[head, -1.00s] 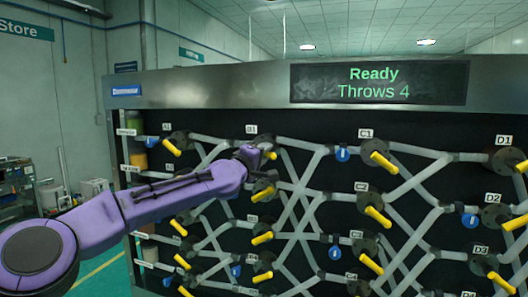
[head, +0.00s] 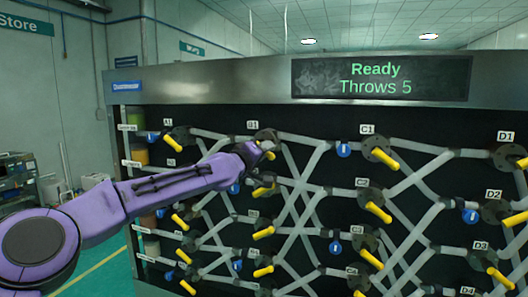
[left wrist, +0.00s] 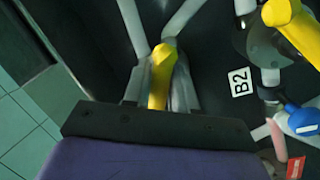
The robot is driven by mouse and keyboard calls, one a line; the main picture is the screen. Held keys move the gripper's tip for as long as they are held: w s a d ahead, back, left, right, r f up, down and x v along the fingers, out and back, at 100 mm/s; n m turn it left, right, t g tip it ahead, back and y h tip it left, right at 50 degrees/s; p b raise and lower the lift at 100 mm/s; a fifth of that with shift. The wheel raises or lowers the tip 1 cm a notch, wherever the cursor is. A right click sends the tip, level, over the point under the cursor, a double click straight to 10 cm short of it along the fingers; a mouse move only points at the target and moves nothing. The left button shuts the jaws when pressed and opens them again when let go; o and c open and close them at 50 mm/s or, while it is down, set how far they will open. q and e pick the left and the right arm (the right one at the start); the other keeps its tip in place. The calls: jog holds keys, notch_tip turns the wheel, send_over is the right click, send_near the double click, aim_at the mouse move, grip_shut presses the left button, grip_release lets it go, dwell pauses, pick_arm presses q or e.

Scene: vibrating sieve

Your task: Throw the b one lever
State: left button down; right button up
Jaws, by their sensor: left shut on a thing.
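The yellow B1 lever (head: 270,155) sits on its dark round mount (head: 265,135) under the B1 label (head: 253,125) in the upper part of the dark panel. My left gripper (head: 259,150) reaches it from the left. In the left wrist view the yellow lever (left wrist: 160,76) lies between the fingers of my left gripper (left wrist: 160,92), which is shut on it. The gripper hides part of the lever and its mount in the head view. The display (head: 378,79) reads "Ready" and "Throws 5". My right gripper is not in view.
Other yellow levers are close by, such as B2 below (head: 264,189), A1 to the left (head: 173,143) and C1 to the right (head: 384,158). Pale pipes (head: 318,158) and blue tags (head: 343,149) fill the panel.

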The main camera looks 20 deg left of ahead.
pick_arm(q)
jog(key=shift+a+r, duration=0.15)
jog(key=shift+r, duration=0.15)
jog(key=c, duration=1)
grip_release()
jog(key=shift+c, duration=0.2)
jog(key=shift+f, duration=0.1)
jog(key=shift+a, duration=0.1)
jog(key=shift+f, duration=0.15)
jog(key=shift+s+b, duration=0.35)
jog(key=shift+b, duration=0.05)
jog(key=b+v, duration=0.4)
jog(key=v, duration=0.5)
jog(key=shift+s+a, duration=0.15)
jog(key=shift+s, duration=0.2)
